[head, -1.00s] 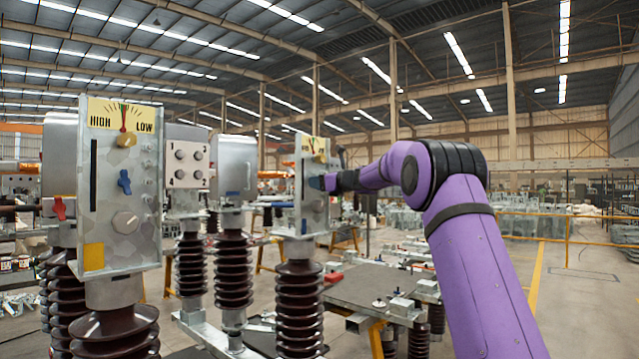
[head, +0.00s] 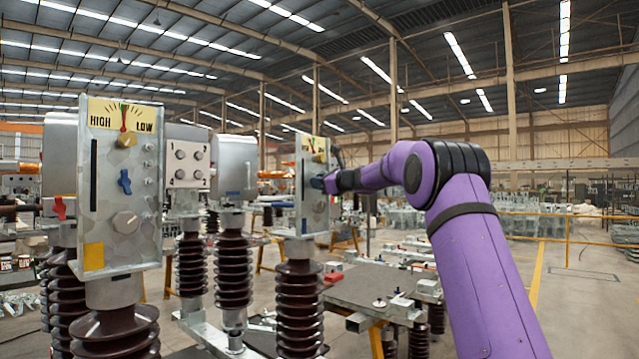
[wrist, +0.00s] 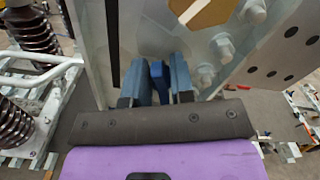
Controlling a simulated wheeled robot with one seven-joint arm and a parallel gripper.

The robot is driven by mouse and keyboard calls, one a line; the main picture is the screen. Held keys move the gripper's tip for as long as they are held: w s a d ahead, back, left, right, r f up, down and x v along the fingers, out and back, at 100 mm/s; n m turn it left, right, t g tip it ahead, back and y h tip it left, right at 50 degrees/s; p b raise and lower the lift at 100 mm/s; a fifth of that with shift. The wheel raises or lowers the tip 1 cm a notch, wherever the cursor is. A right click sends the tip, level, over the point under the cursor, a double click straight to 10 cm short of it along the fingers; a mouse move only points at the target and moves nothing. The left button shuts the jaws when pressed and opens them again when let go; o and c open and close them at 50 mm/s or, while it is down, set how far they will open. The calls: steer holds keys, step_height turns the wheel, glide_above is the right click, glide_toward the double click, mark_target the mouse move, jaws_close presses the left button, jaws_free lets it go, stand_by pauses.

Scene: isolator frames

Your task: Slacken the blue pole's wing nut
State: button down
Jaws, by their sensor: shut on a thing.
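My gripper (head: 322,183) is at the face of the far right panel (head: 299,190), which stands on a brown ribbed insulator. In the wrist view, my gripper's two blue-grey fingers (wrist: 158,80) are shut on a dark blue wing nut (wrist: 158,72), one finger on each side. The fingers hide much of the nut, and its exact angle is hard to tell. In the head view my gripper covers it. Another blue wing nut (head: 124,182) sits on the near left panel (head: 120,225), under a HIGH/LOW gauge (head: 123,117).
A red wing nut (head: 59,208) shows at the far left. In the wrist view, bolts (wrist: 222,48) and a gold hexagonal knob (wrist: 203,10) sit close to my fingers. A grey workbench (head: 385,288) stands right of the panel. Open floor lies farther right.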

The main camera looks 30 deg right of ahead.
steer(key=n, duration=0.7)
steer(key=shift+a+f, duration=0.15)
steer(key=shift+f, duration=0.05)
steer(key=n, duration=0.6)
steer(key=shift+s+f+n, duration=0.1)
steer(key=shift+f+n, duration=0.15)
steer(key=shift+n, duration=0.15)
steer(key=n, duration=0.6)
steer(key=shift+f, duration=0.25)
steer(key=n, duration=0.6)
steer(key=shift+f, duration=0.15)
steer(key=shift+n, duration=0.3)
steer(key=c, duration=1.1)
jaws_free()
steer(key=v, duration=1)
steer(key=shift+s+d, duration=0.3)
